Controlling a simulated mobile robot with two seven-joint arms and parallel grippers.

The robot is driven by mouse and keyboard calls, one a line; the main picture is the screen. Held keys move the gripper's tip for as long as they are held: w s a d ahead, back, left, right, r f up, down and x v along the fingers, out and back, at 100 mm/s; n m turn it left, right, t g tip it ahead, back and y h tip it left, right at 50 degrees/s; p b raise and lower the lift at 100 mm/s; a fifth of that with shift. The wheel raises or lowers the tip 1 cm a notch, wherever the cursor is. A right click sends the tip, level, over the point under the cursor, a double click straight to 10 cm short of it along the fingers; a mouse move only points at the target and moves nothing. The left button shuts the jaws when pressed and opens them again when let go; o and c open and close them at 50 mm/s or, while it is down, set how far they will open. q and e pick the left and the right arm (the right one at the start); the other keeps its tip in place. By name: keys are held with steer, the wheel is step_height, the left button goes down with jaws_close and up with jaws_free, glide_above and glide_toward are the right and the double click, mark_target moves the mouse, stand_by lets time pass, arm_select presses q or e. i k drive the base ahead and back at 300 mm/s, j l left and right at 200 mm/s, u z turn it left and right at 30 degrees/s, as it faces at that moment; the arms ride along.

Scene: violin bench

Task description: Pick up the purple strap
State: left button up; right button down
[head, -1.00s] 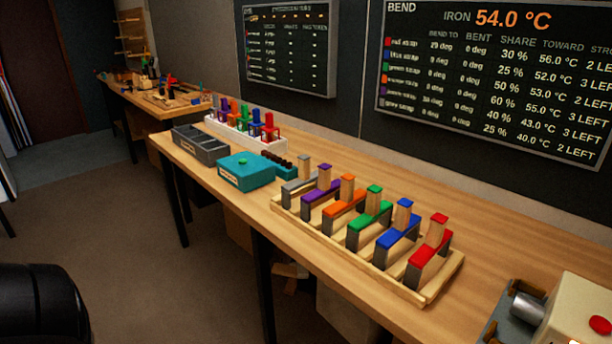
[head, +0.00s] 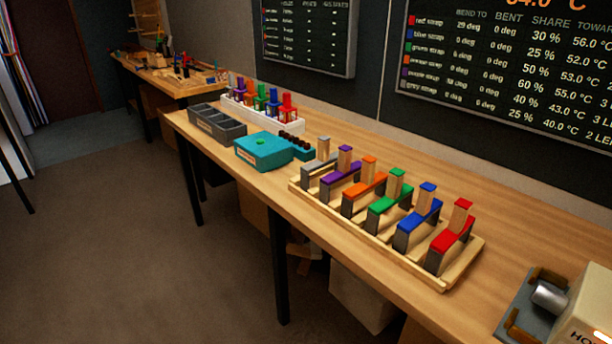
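The purple strap (head: 341,174) lies in a wooden rack (head: 381,249) on the bench, second from the left in a row of coloured straps. It sits between the grey strap (head: 320,163) and the orange strap (head: 363,188). An upright block with a purple top (head: 344,158) stands at its far end. The green (head: 389,200), blue (head: 418,217) and red (head: 452,235) straps follow to the right. Neither of my grippers shows in the head view.
Left of the rack stand a teal box (head: 263,151), a dark grey compartment tray (head: 217,125) and a white rack (head: 262,115) with coloured clamps. A machine with a metal cylinder (head: 548,295) stands at the right end. The floor (head: 130,230) in front is clear.

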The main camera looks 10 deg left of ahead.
mark_target(346, 170)
steer(key=i+j, duration=0.25)
steer(key=i+j+z, duration=0.15)
steer(key=j, duration=0.3)
steer(key=i+j, duration=0.35)
steer(key=i+j+z, duration=0.15)
steer(key=j, duration=0.25)
steer(key=i, duration=0.1)
